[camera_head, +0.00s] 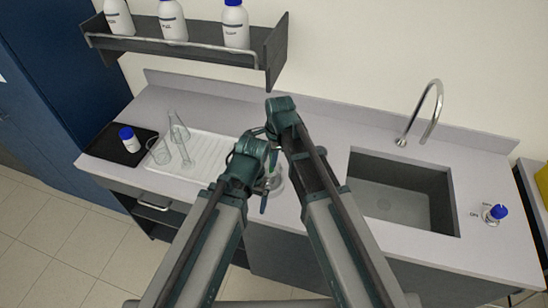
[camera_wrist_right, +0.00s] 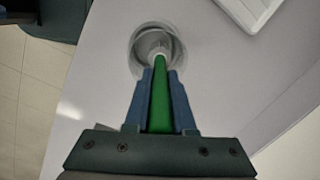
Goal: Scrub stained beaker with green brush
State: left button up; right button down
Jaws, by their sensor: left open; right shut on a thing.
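The beaker (camera_wrist_right: 138,48) is a clear round vessel seen from above in the right wrist view, standing on the pale worktop. My right gripper (camera_wrist_right: 163,82) is shut on the green brush (camera_wrist_right: 160,105). The brush's pale head overlaps the beaker's opening and appears to be inside it; how deep, I cannot tell. In the head view the beaker (camera_head: 277,183) is partly hidden behind my left arm. My left gripper (camera_head: 265,190) is open beside the beaker, partly hidden by its own wrist. My right gripper's jaws and the brush are mostly hidden there. Any stain is too small to make out.
A white draining tray (camera_head: 205,150) with glassware lies left of my grippers. A black mat (camera_head: 105,148) holds a blue-capped bottle (camera_head: 129,139). The sink (camera_head: 400,200) and tap (camera_head: 432,100) are to the right, with a wash bottle (camera_head: 494,213) beyond. A shelf (camera_head: 190,50) hangs above.

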jog(key=shift+a+r, duration=0.1)
jog(key=shift+a, duration=0.3)
jog(key=shift+s, duration=0.1)
